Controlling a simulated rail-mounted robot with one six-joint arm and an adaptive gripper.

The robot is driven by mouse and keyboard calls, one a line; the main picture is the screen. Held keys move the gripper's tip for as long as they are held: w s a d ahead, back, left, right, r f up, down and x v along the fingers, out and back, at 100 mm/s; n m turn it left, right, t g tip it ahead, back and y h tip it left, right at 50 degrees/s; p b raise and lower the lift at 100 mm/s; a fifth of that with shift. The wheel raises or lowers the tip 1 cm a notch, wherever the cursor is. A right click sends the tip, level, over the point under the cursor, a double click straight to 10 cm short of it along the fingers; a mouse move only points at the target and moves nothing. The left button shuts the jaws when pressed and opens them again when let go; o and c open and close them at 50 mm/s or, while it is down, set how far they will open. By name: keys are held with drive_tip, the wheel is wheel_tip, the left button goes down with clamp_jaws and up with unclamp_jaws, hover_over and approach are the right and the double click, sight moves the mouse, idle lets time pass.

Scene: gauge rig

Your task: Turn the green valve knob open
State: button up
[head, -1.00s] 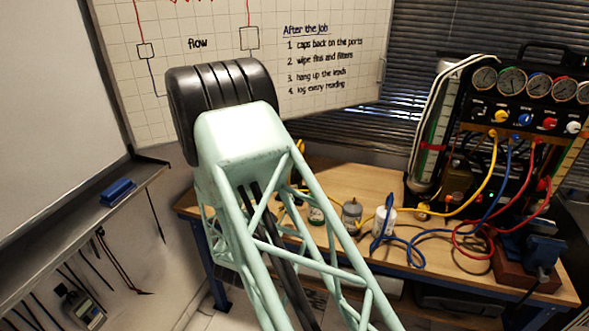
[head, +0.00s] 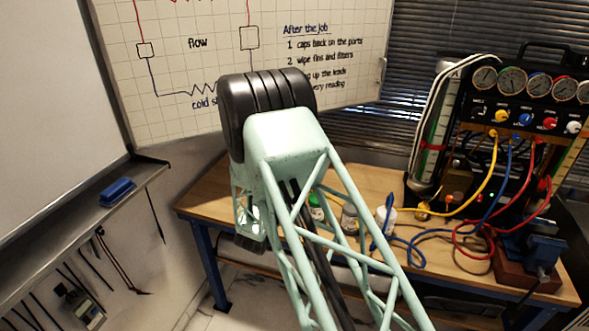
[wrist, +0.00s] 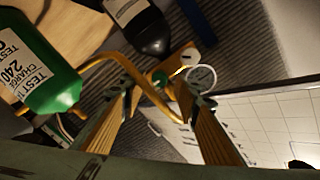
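In the wrist view a small green knob (wrist: 160,79), likely the valve knob, sits on a tan fitting beside a white-faced round gauge (wrist: 201,78). A bent copper-coloured pipe (wrist: 108,64) runs near it. My gripper (wrist: 158,98) is open, with its two fingers spread either side of the line to the knob. The knob shows in the gap beyond the fingertips, apparently untouched. I cannot make out the knob or the fingers in the head view, where my arm covers the left part of the bench.
A green cylinder with a white label (wrist: 48,65) stands close on the left in the wrist view, with a black bottle (wrist: 145,28) near it. In the head view the wooden bench (head: 375,180) carries small containers, hoses and a gauge panel (head: 525,110) at right.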

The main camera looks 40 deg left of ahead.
drive_tip(key=shift+x, duration=1.35)
drive_tip(key=c, duration=0.8)
drive_tip(key=shift+c, duration=0.2)
drive_tip(key=shift+n+b, duration=0.35)
drive_tip(key=shift+n, duration=0.15)
drive_tip(key=shift+n+b, duration=1.35)
drive_tip(key=shift+n, duration=7.15)
